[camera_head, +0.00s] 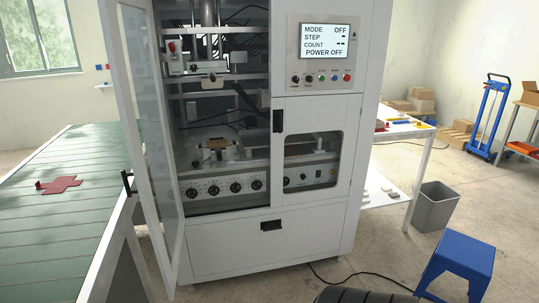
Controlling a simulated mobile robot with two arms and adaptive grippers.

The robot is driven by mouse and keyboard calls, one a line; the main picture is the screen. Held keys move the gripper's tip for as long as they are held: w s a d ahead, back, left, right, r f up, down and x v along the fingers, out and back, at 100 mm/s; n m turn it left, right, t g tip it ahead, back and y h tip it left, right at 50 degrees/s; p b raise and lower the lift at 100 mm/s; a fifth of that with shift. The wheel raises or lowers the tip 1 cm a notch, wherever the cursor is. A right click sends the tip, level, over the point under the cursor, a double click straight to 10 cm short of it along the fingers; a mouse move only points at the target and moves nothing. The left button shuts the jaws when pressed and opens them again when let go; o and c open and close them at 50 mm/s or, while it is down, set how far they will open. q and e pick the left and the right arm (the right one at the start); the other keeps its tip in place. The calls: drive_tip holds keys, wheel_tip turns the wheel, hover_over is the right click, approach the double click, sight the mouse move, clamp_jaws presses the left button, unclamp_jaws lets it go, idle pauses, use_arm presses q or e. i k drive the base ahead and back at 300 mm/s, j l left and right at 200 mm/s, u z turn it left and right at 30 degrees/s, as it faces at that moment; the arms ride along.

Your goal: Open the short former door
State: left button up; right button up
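The box former (225,245) is a tall white cabinet in the middle of the head view. Its short door (353,150), on the right below the control panel, looks closed. This door has a dark-framed window (311,161) and a black handle (278,121) at its upper left. The tall glass door (150,150) on the left stands swung open toward me, with a black handle (128,183) on its free edge. Neither of my grippers is in view.
A green-topped conveyor (65,215) with a red cross-shaped blank (62,184) runs along the left. At right stand a white table (424,150), a grey bin (434,207), a blue stool (462,258) and a blue hand truck (489,115). A black cable (370,275) lies on the floor.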

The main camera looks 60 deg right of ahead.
sight(313, 113)
drive_tip(key=z, duration=2.35)
drive_tip(key=i+l+u, duration=0.15)
drive_tip(key=i+l, duration=1.15)
